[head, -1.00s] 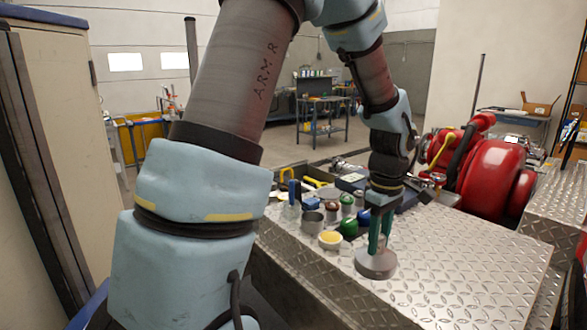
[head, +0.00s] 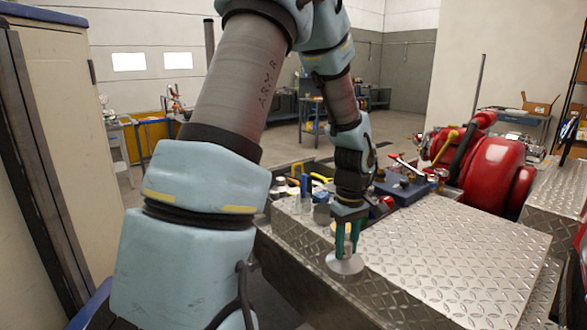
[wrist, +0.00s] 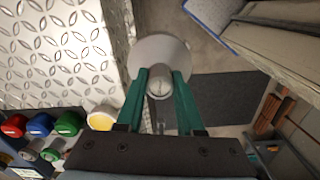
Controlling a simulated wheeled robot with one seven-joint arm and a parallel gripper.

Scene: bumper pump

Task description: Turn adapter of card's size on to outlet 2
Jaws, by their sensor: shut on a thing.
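My gripper (head: 347,242) has green fingers shut on the narrow neck of a grey adapter with a wide round disc (head: 345,264). In the wrist view the adapter's disc (wrist: 158,48) is past the fingertips, by the edge of the metal deck and partly over the floor. A row of capped fittings shows at the wrist view's lower left: red (wrist: 14,126), blue (wrist: 40,124), green (wrist: 68,123) and yellow-topped (wrist: 101,118). In the head view my arm and gripper hide most of this row. I cannot read the size card or the outlet numbers.
The tread-plate deck (head: 455,245) is clear to the right of my gripper. A red pump housing (head: 492,175) stands behind it, with a blue toolbox (head: 405,187) beside it. A paper sheet (wrist: 213,12) shows at the top of the wrist view.

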